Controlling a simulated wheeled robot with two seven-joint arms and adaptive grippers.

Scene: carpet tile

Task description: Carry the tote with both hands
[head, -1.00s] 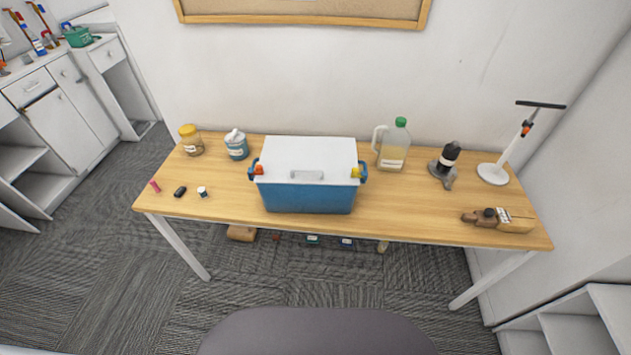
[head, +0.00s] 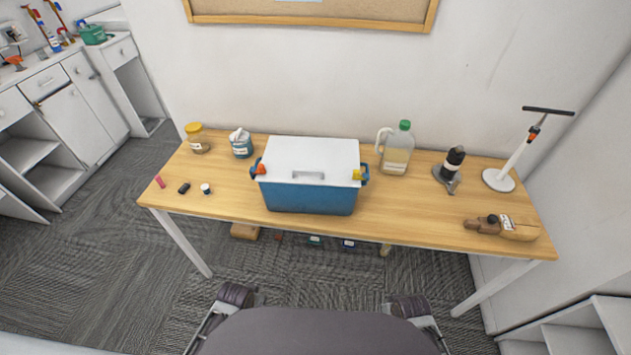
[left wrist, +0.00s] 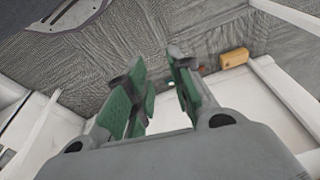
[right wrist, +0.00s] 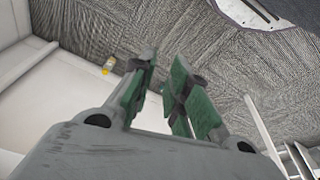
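The tote (head: 310,198) is a blue box with a white lid (head: 310,155), standing upright near the middle of the wooden table (head: 400,215). It has a handle at each short end, with an orange latch (head: 260,168) on the left and a yellow latch (head: 357,175) on the right. Parts of my two arms show at the bottom of the head view, well short of the tote. My left gripper (left wrist: 158,75) and my right gripper (right wrist: 163,75) have green pads with a gap between the fingers. Both are empty, and neither touches the tote.
A lidded jar (head: 198,140), a blue container (head: 241,145) and small items stand left of the tote. A jug (head: 397,155), a black-topped device (head: 452,165), a white stand (head: 499,180) and a brown object (head: 505,227) are to the right. Several things lie under the table.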

